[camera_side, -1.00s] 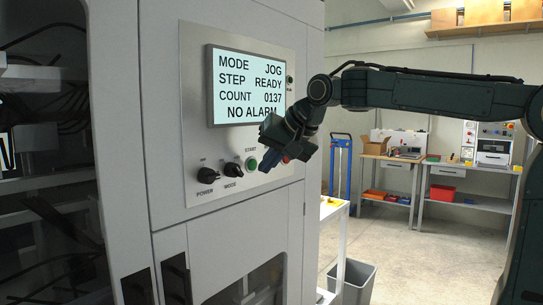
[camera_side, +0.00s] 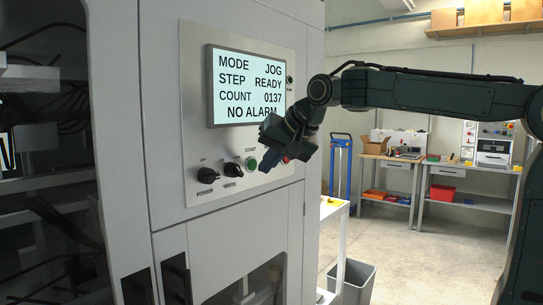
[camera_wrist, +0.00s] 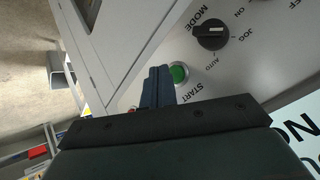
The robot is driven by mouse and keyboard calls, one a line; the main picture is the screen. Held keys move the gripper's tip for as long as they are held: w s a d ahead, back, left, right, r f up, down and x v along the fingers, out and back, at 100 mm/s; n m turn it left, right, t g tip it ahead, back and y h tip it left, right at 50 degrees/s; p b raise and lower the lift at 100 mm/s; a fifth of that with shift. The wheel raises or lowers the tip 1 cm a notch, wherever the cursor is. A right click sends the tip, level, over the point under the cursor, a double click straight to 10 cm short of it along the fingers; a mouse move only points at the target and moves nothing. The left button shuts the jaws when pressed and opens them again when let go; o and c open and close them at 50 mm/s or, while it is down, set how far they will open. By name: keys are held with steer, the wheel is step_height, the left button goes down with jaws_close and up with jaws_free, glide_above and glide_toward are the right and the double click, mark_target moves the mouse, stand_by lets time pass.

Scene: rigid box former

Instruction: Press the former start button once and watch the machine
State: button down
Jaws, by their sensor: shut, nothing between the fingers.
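The green start button (camera_side: 252,163) is on the grey control panel (camera_side: 208,30), right of the mode knob (camera_side: 232,170). It also shows in the wrist view (camera_wrist: 180,73), unlit as far as I can see. My gripper (camera_side: 267,163) is shut and empty. Its blue fingertips (camera_wrist: 157,76) are just beside the button; I cannot tell whether they touch it. The screen (camera_side: 247,85) reads MODE JOG, STEP READY, COUNT 0137, NO ALARM. The mode knob's mark is towards JOG in the wrist view (camera_wrist: 212,37).
The power knob (camera_side: 207,175) is left of the mode knob. A small red part (camera_wrist: 131,109) shows beside my fingers in the wrist view. A white table (camera_side: 334,211) and a grey bin (camera_side: 357,279) stand right of the machine.

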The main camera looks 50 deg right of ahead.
steer(key=shift+w, duration=0.85)
stand_by(1.5)
steer(key=shift+s, duration=3.35)
steer(key=shift+s, duration=0.1)
steer(key=s+a+f+n+g, duration=0.1)
steer(key=s+f+n, duration=0.3)
steer(key=s+f, duration=0.4)
steer(key=s+a+f+n+g+y, duration=0.1)
steer(key=s+f+n, duration=0.3)
steer(key=s+f, duration=0.5)
steer(key=s+g, duration=0.1)
steer(key=s, duration=0.3)
steer(key=shift+s+a+n, duration=0.25)
steer(key=shift+n, duration=0.05)
